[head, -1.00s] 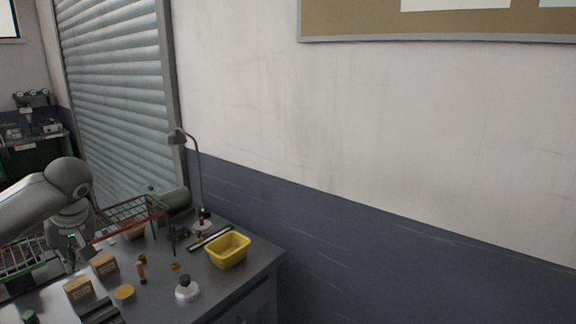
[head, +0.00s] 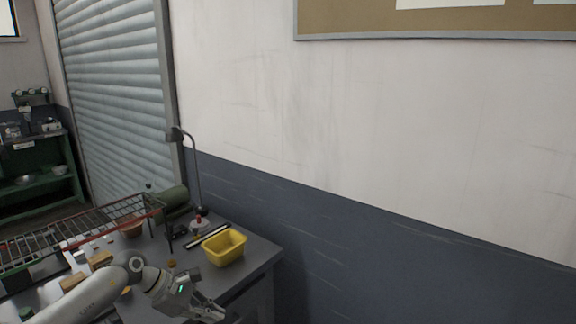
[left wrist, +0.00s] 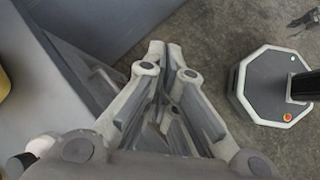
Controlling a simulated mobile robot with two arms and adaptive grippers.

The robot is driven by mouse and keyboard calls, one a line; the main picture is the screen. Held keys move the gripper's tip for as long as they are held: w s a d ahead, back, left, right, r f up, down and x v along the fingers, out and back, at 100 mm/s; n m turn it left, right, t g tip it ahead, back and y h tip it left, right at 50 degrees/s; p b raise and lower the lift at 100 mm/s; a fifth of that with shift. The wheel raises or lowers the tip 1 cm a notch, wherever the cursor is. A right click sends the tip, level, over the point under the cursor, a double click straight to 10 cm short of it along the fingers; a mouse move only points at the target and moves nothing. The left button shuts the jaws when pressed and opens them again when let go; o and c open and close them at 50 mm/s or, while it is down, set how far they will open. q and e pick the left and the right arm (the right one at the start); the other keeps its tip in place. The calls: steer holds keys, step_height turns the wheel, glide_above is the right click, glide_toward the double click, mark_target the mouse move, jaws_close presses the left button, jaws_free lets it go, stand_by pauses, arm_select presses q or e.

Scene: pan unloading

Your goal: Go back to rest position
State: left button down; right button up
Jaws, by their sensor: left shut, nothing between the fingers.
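My left gripper (head: 208,309) is low in the head view, in front of the grey workbench's near right part. In the left wrist view its two fingers (left wrist: 165,48) are together at the tips with nothing between them. The fingers point past the edge of the bench, over the floor. My right gripper does not show clearly in either view.
The grey workbench (head: 262,253) bears a yellow bin (head: 226,249), a desk lamp (head: 194,170), a red-edged wire rack (head: 80,232) and small boxes, partly hidden by my left arm. A green shelf (head: 40,170) stands far left. Concrete floor (left wrist: 225,38) lies beside the bench.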

arm_select(q)
steer(key=d+f+n+t+h, duration=0.2)
steer(key=d+f+n+t, duration=0.1)
steer(key=f+n, duration=0.4)
steer(key=d+f+n+t+h, duration=0.25)
steer(key=f+n, duration=0.25)
steer(key=n, duration=0.5)
steer(key=s+a+f+n+t+y, duration=0.2)
steer(key=s+a+f+n+y, duration=0.2)
steer(key=f+n, duration=0.55)
steer(key=s+a+f+n+t+y, duration=0.2)
steer(key=s+a+f+n+y, duration=0.15)
steer(key=f+n, duration=0.6)
steer(key=s+a+f+n+g+y, duration=0.2)
steer(key=s+f+n, duration=0.2)
steer(key=s+f, duration=0.55)
steer(key=s+a+f+n+g+y, duration=0.25)
steer(key=s+f+n, duration=0.35)
steer(key=s, duration=0.6)
steer(key=s+f+n+g, duration=0.3)
steer(key=s+f, duration=0.1)
steer(key=s, duration=0.8)
steer(key=s+d+f+n+g, duration=0.1)
steer(key=s+f+n+g, duration=0.2)
steer(key=s, duration=1)
steer(key=shift+d+f+y+b, duration=0.25)
steer(key=shift+f+y+b, duration=0.1)
steer(key=shift+f+b, duration=0.1)
steer(key=shift+s, duration=0.15)
